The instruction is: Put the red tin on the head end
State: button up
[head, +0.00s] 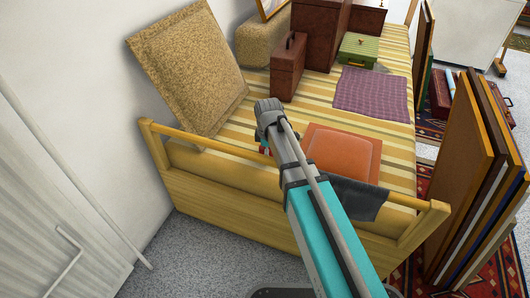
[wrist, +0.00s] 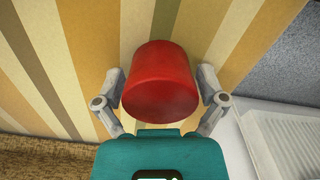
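The red tin (wrist: 160,92) shows in the wrist view between the two fingers of my gripper (wrist: 161,88), which press close on its left and right sides. In the head view only a small red sliver of it (head: 263,150) shows beside my arm, which hides the rest. Striped cloth lies behind the tin; I cannot tell whether the tin touches it. The bed (head: 230,136) has a yellow striped cover and a wooden end board with a rail (head: 205,142) nearest me. A large tan cushion (head: 190,70) leans at its left side against the wall.
An orange cushion (head: 342,153) lies right of my arm, with dark cloth (head: 352,198) over the rail. A purple cloth (head: 372,92), green box (head: 358,48) and brown cases (head: 288,68) lie farther back. Framed panels (head: 470,180) stand at the right. A white radiator (wrist: 282,140) shows low right.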

jog(key=shift+r, duration=0.2)
dwell(0.4)
notch_tip(320, 180, up, 12)
jog(key=p, duration=1.2)
dwell(0.7)
jog(key=shift+s+d+m, duration=0.3)
jog(key=shift+d, duration=0.1)
jog(key=s+d+m, duration=1.3)
jog(key=d+m, duration=0.3)
jog(key=d, duration=0.1)
jog(key=shift+d, duration=0.2)
